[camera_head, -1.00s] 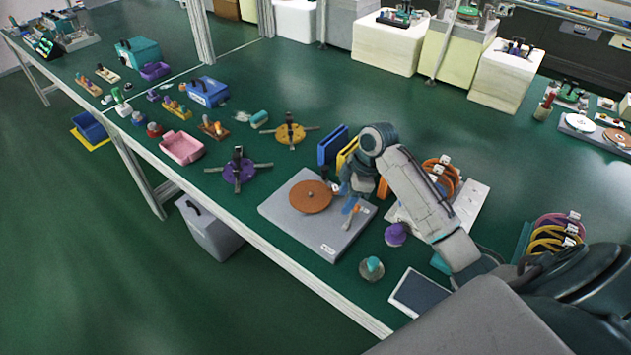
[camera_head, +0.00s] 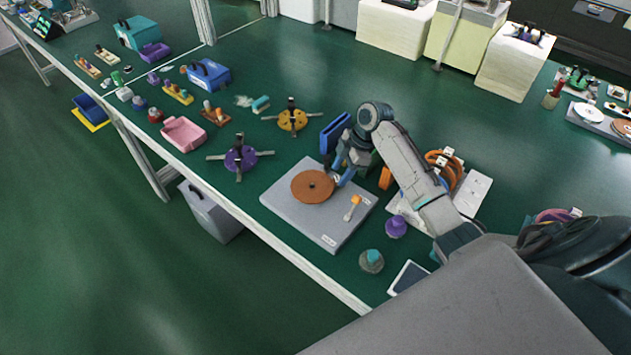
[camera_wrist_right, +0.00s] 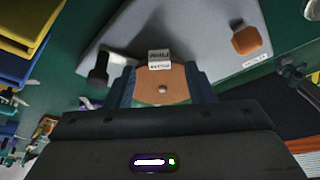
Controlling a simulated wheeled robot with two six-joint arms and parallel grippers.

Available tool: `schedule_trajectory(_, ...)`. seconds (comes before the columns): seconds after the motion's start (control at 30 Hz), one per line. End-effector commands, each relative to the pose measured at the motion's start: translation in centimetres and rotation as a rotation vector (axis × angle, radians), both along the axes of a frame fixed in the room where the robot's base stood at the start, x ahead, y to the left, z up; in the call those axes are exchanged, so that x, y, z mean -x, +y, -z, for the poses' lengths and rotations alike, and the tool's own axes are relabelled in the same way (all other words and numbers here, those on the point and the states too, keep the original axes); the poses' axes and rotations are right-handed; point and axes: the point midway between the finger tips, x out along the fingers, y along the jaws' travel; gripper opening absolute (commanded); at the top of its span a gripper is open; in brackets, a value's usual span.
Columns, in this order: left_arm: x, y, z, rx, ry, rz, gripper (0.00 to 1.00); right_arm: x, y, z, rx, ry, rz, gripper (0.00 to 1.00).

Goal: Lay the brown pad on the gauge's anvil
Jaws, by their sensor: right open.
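A round brown pad (camera_head: 312,187) with a small centre knob lies flat on a grey plate (camera_head: 298,218). A black post (camera_head: 327,163) stands at the plate's back edge; I cannot tell which part is the gauge's anvil. My right gripper (camera_head: 339,178) is low at the pad's right edge. In the right wrist view the right gripper (camera_wrist_right: 162,88) is open, its fingers either side of part of the brown pad (camera_wrist_right: 160,84). A small white labelled block (camera_wrist_right: 159,59) shows just beyond. Whether the fingers touch the pad is not clear. My left gripper is not in view.
An orange-topped piece (camera_head: 353,205) is on the plate right of the pad. A blue upright holder (camera_head: 335,132) is behind.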

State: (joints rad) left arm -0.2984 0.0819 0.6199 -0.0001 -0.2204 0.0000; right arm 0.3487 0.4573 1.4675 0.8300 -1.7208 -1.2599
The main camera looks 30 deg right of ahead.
Motion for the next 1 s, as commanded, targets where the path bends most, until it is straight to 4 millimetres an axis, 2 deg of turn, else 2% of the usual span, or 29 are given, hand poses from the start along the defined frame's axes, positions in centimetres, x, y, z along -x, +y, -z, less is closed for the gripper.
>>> schedule_trajectory(0.03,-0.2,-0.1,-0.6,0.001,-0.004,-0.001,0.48,-0.1,0.4,0.4,-0.003,0.002,0.000,0.49)
schedule_trajectory(0.2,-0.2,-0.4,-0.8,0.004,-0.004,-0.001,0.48,-0.2,0.8,1.8,0.000,0.000,0.000,0.49)
schedule_trajectory(0.4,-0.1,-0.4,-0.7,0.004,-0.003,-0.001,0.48,-0.2,0.8,1.9,0.001,-0.001,-0.001,0.49)
schedule_trajectory(0.47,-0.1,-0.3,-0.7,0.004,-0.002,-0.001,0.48,-0.2,0.8,1.9,0.001,-0.001,-0.001,0.39)
schedule_trajectory(0.67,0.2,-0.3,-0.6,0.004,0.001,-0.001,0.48,-0.2,0.8,1.9,0.001,-0.001,-0.001,0.00)
schedule_trajectory(1.0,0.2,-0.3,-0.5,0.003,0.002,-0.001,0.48,-0.3,0.8,1.6,0.001,-0.003,0.000,0.00)
